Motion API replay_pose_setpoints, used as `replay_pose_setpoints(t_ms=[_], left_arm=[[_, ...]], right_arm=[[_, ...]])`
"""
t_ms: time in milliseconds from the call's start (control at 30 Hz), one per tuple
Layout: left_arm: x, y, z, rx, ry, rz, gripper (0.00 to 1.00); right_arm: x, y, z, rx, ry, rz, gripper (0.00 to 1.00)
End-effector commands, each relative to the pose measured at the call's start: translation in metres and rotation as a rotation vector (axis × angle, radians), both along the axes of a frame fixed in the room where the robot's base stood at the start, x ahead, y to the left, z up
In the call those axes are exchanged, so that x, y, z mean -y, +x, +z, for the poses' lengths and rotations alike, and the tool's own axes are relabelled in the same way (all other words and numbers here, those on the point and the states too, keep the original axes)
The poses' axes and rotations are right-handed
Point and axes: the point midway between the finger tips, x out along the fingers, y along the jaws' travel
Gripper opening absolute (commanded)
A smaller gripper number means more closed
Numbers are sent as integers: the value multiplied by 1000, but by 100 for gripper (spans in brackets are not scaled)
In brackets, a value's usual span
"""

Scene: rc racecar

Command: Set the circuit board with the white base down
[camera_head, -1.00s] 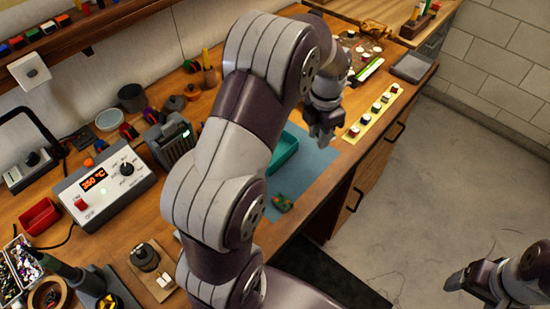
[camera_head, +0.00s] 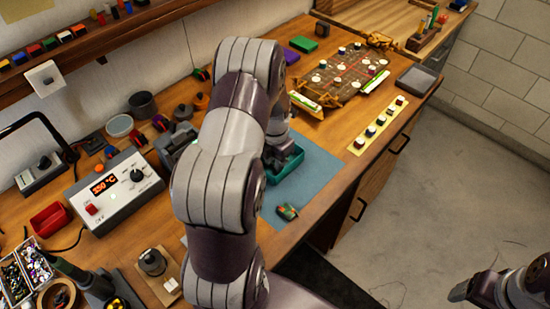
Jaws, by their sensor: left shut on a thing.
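My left gripper (camera_head: 278,158) is low over the teal tray (camera_head: 285,173) on the blue mat (camera_head: 312,172). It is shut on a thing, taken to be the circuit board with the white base. The fingertips and the held thing are too hidden by my arm and the tray to make out. A small green and orange piece (camera_head: 287,211) lies on the mat in front of the tray. My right gripper (camera_head: 462,291) is at the lower right, over the floor, away from the bench; its jaws are not clear.
A station display (camera_head: 125,188) with knobs stands at the left, by a red bin (camera_head: 50,218). A yellow strip with several round pieces (camera_head: 378,125) lies near the right edge. A board with several discs (camera_head: 345,75) stands behind.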

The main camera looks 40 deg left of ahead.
Motion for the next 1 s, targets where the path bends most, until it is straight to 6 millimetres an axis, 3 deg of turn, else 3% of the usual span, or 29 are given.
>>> replay_pose_setpoints(t_ms=[333,367,400,767,1000], left_arm=[[0,0,-5,1,1,0,2],[0,1,-4,2,1,0,37],[0,1,-4,2,1,0,41],[0,2,6,4,3,0,41],[-1,2,66,7,3,0,41]], right_arm=[[0,0,-3,0,0,0,75],[0,0,-2,0,0,0,75],[0,0,-2,0,0,0,75],[0,0,-2,0,0,0,75],[0,0,-12,0,0,0,75]])
